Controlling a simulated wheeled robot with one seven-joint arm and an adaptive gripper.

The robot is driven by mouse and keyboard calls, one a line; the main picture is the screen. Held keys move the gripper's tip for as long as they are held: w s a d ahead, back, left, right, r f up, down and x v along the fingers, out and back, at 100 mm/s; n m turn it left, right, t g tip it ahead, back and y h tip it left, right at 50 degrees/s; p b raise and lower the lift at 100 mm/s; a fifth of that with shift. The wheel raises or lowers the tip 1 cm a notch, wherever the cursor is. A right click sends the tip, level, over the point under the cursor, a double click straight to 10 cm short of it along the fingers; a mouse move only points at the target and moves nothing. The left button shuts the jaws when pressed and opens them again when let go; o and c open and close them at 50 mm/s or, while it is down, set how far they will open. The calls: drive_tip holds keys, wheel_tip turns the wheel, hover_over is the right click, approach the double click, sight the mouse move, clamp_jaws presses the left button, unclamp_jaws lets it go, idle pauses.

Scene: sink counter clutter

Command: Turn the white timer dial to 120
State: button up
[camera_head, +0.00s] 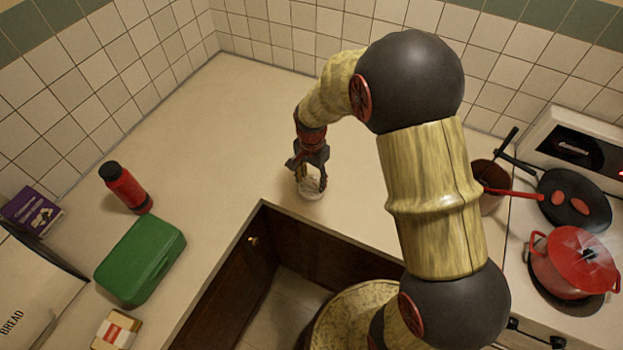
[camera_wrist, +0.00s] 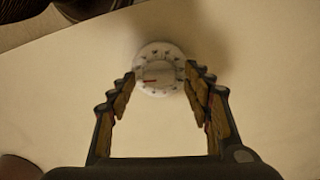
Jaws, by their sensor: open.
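The white timer dial (camera_wrist: 160,68) lies on the beige counter, with dark marks around its rim and a red pointer on its centre knob that points left in the wrist view. In the head view the dial (camera_head: 311,191) shows just below my gripper, near the counter's inner corner edge. My gripper (camera_head: 311,184) points down over the dial. In the wrist view my gripper (camera_wrist: 159,80) is open, with one finger on each side of the dial. I cannot tell whether the fingers touch it. The numbers are too small to read.
A red bottle (camera_head: 126,188), a green box (camera_head: 140,260) and a bread bin (camera_head: 30,300) are on the left. A pot (camera_head: 575,262) and pan (camera_head: 574,198) are on the stove at the right. The counter (camera_head: 225,125) behind my gripper is clear.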

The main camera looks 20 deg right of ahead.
sight(311, 182)
wheel_tip(311, 182, up, 12)
idle(0.6)
drive_tip(key=shift+c, duration=0.3)
